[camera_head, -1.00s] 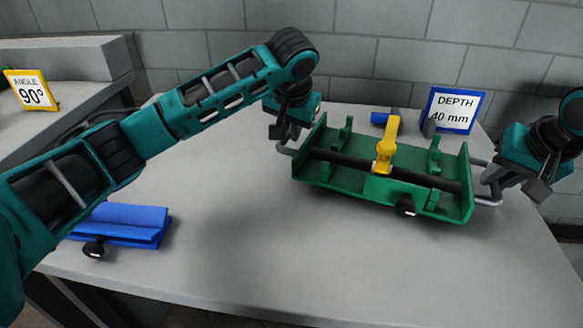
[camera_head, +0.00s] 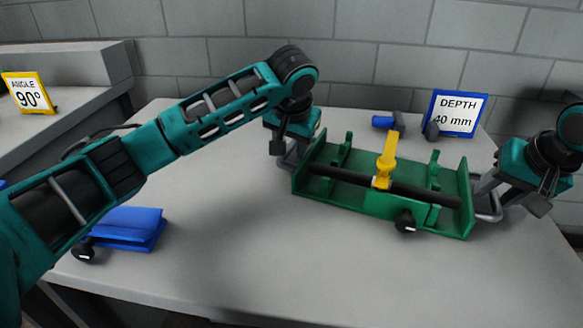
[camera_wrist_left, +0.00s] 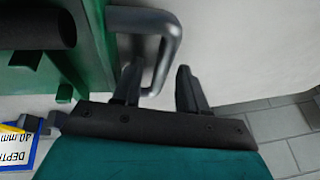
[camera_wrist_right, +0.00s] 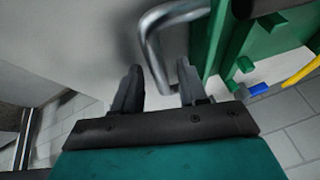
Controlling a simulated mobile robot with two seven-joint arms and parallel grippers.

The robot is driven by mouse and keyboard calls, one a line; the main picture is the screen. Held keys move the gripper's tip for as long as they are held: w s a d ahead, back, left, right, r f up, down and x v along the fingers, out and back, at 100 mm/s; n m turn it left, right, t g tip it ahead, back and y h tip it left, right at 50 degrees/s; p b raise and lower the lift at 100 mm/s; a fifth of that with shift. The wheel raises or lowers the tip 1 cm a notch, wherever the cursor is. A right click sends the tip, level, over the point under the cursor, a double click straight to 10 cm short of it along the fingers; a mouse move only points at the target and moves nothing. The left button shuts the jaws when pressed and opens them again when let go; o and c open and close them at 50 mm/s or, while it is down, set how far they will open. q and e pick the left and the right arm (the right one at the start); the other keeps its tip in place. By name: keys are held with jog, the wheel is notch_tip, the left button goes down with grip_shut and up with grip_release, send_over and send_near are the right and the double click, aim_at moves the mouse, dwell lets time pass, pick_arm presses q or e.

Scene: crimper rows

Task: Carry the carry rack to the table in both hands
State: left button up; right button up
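The green carry rack (camera_head: 345,193) sits on the grey table (camera_head: 250,250), right of centre. It has a dark bar (camera_head: 432,197), a yellow upright lever (camera_head: 386,158), a black knob (camera_head: 405,222) and a grey handle at each end. My left gripper (camera_wrist_left: 158,88) is open, its fingers apart on either side of the left handle (camera_wrist_left: 172,40). My right gripper (camera_wrist_right: 160,82) is open, its fingers either side of the right handle (camera_wrist_right: 150,45). Neither gripper visibly clamps its handle. In the head view the wrists partly hide the fingers.
A blue block (camera_head: 133,226) with a black knob lies at the table's left. A blue DEPTH 40 mm sign (camera_head: 455,113) and a small blue part (camera_head: 382,122) stand behind the rack. A yellow ANGLE 90° sign (camera_head: 30,93) stands on another surface. The front table middle is clear.

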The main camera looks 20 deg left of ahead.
pick_arm(q)
jog(key=v, duration=1.2)
pick_arm(e)
jog(key=v, duration=1.2)
pick_arm(q)
jog(key=shift+r, duration=0.1)
pick_arm(e)
jog(key=shift+r, duration=0.1)
